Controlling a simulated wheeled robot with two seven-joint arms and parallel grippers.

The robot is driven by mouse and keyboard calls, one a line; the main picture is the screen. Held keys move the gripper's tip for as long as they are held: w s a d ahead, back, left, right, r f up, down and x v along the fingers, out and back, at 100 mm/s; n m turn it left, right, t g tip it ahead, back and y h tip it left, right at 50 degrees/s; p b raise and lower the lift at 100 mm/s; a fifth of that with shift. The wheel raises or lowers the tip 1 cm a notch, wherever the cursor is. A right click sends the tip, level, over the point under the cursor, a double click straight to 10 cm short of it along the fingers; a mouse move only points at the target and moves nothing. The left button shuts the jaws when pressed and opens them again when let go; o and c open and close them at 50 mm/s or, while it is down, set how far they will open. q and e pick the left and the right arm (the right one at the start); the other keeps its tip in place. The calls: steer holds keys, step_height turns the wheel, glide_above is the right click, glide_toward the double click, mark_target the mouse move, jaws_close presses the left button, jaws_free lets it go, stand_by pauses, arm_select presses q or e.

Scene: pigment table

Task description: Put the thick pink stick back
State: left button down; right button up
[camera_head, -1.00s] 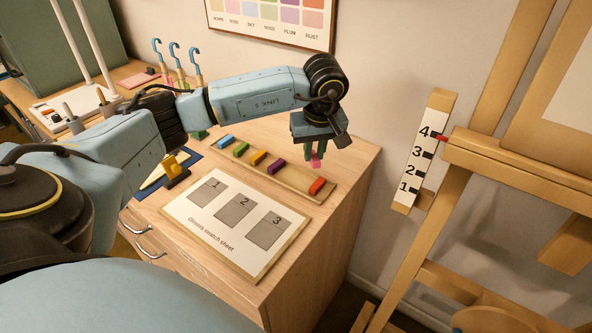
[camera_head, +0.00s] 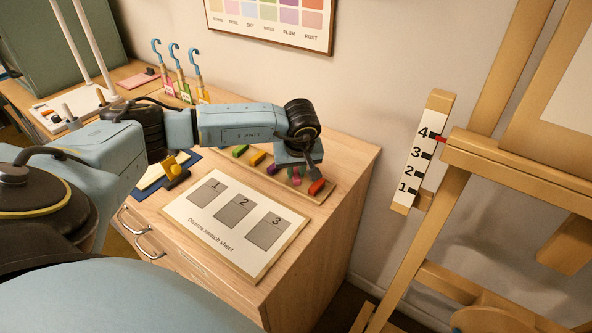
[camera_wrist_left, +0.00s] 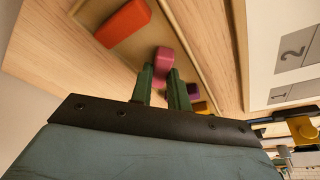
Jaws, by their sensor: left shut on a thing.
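My left gripper (camera_head: 291,176) is shut on the thick pink stick (camera_head: 297,181), low over the wooden tray (camera_head: 317,199) of coloured sticks. In the left wrist view the pink stick (camera_wrist_left: 163,58) is between the two green fingers of my left gripper (camera_wrist_left: 161,82). It is in line with the gap between the red-orange stick (camera_wrist_left: 123,23) and the purple stick (camera_wrist_left: 193,90). I cannot tell whether it touches the tray floor. In the head view the red-orange stick (camera_head: 316,187) is just right of the gripper. My right gripper is not in view.
A numbered swatch sheet (camera_head: 213,229) lies in front. A yellow-and-black object (camera_head: 174,172) stands left of it. Hooked tools (camera_head: 176,65) stand at the back.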

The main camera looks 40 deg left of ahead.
arm_select(q)
steer(key=c, duration=1.3)
jaws_free()
steer(key=shift+f, duration=0.1)
steer(key=shift+c, duration=0.2)
steer(key=v, duration=1.2)
